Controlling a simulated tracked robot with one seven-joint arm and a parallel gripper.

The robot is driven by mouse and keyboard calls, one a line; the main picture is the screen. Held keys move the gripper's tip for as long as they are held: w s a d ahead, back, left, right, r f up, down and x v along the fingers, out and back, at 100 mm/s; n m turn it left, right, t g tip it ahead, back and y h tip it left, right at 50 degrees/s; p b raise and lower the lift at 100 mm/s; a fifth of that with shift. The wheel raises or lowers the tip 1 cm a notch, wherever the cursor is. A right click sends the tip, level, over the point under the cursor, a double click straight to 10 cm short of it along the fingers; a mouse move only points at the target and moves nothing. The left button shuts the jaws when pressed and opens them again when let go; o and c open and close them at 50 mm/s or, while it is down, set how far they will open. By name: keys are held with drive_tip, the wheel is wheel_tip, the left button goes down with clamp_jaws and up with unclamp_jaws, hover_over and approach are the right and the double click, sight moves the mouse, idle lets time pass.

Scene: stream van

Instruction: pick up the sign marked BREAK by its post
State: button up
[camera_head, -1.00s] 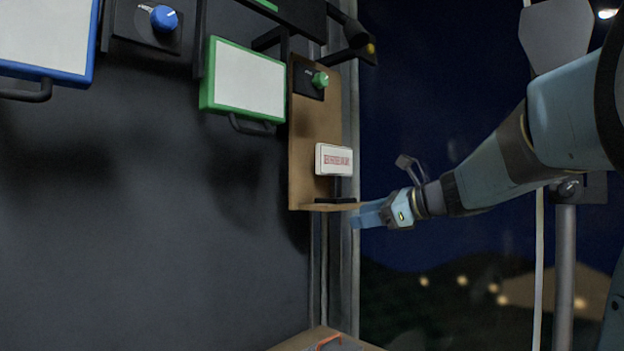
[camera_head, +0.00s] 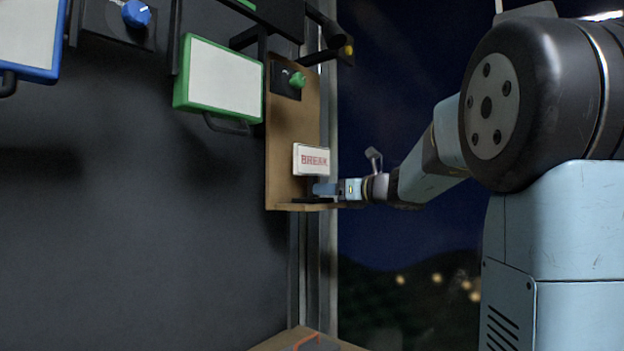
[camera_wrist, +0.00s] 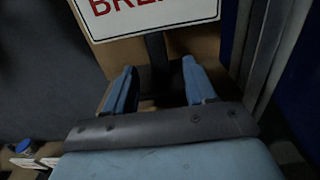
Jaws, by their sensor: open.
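The white sign (camera_head: 311,160) with red letters BREAK stands upright on a small wooden shelf (camera_head: 284,206). In the wrist view the sign's lower part (camera_wrist: 150,15) shows at the top, cut off by the frame. Its dark post (camera_wrist: 157,55) comes down from the plate between my two blue fingers. My gripper (camera_head: 318,188) is at the post's height, just under the plate, coming from the right. In the wrist view my gripper (camera_wrist: 160,85) is open, with a finger on each side of the post and gaps beside it. The fingers look apart from the post.
A brown backboard (camera_head: 290,135) with a green knob (camera_head: 297,80) rises behind the sign. A green-framed panel (camera_head: 220,82) and a blue-framed panel (camera_head: 28,40) hang to the left. A wooden surface with an orange-handled item (camera_head: 308,340) lies below.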

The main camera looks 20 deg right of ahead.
sight(313, 174)
drive_tip(key=shift+r+x, duration=0.1)
drive_tip(key=shift+x, duration=1.2)
drive_tip(key=shift+r+x, duration=0.15)
drive_tip(key=shift+x, duration=1.2)
clamp_jaws()
